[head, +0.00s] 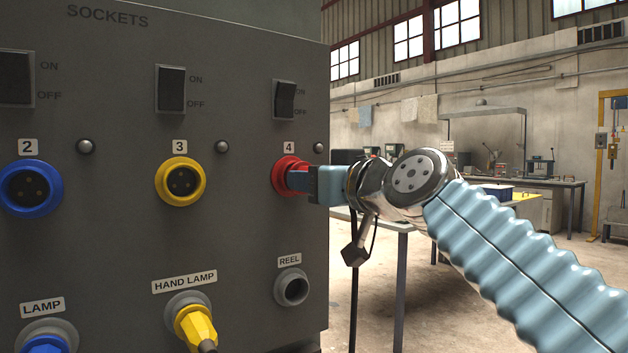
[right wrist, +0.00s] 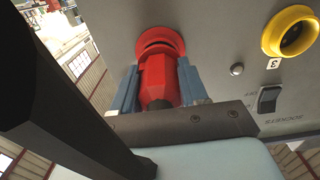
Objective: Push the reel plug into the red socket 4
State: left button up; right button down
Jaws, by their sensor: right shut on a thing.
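The red socket 4 (head: 280,174) is on the right side of the grey panel in the head view; its ring also shows in the right wrist view (right wrist: 172,37). My right gripper (head: 299,181) is right up at this socket. Its two blue fingers are shut on the red reel plug (right wrist: 158,75), one on each side. The plug's front is at the mouth of the red ring, roughly in line with it. A dark gap shows at the mouth, and I cannot tell how deep the plug sits. In the head view my fingers hide the plug. My left gripper is out of view.
Left of it are the yellow socket 3 (head: 181,181) and blue socket 2 (head: 30,188), both empty. Below, the REEL holder (head: 291,287) is empty, and a yellow plug (head: 196,326) sits in the HAND LAMP holder. The switch above socket 4 (head: 284,100) is close.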

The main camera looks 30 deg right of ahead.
jog(key=shift+w, duration=0.4)
jog(key=c, duration=0.5)
grip_release()
jog(key=shift+s, duration=0.1)
jog(key=shift+s+f, duration=0.1)
jog(key=shift+s, duration=0.15)
jog(key=s+d+b, duration=0.1)
jog(key=s+b, duration=0.1)
jog(key=s, duration=1.1)
jog(key=shift+b, duration=0.35)
